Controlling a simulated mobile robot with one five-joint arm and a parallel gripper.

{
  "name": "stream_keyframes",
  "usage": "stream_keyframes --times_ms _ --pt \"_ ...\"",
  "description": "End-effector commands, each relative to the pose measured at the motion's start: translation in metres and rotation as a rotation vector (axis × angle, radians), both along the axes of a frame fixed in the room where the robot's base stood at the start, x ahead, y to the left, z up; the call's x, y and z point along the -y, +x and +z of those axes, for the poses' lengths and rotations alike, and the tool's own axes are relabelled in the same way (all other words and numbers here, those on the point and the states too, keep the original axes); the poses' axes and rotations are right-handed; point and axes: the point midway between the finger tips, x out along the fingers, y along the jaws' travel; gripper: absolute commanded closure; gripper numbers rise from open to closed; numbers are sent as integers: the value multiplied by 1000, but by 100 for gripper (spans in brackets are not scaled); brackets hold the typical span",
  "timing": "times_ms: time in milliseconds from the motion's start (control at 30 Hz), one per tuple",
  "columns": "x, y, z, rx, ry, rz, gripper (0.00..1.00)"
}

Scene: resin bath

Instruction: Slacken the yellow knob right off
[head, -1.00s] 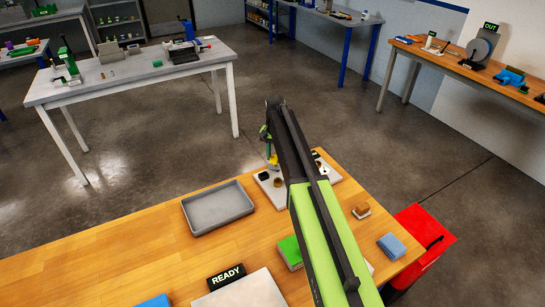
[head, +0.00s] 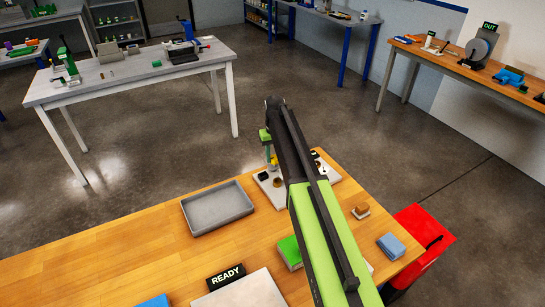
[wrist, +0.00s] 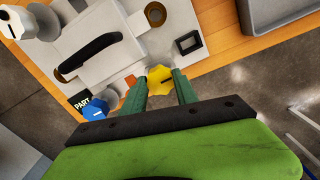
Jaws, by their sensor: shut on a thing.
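The yellow knob (wrist: 159,79) is in the middle of the wrist view, lobed, with a dark mark across its top. My gripper (wrist: 160,83) has its two green fingers shut on the knob, one on each side. In the head view a small part of the yellow knob (head: 274,160) shows beside my gripper (head: 270,155), and my arm covers much of the rest. The knob belongs to a pale machine (wrist: 95,60) with a black handle. A blue knob (wrist: 95,112) is to the left of the yellow one.
A grey tray (head: 190,222) lies on the wooden bench left of the machine. A green block (head: 290,250), a blue block (head: 391,246), a brown-topped block (head: 361,210) and a READY sign (head: 226,277) are nearer. A red cabinet (head: 440,235) stands at the right.

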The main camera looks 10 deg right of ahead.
Motion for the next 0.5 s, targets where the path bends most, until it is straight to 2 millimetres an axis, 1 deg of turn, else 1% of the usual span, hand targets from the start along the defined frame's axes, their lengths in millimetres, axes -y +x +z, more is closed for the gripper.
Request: stream_keyframes --times_ms 33,433,467,500 --pt "4 0 0 0 -6 1 100" --pt "3 0 0 1 -5 5 100" --pt "3 0 0 1 -5 5 61" --pt "3 0 0 1 -5 5 56"
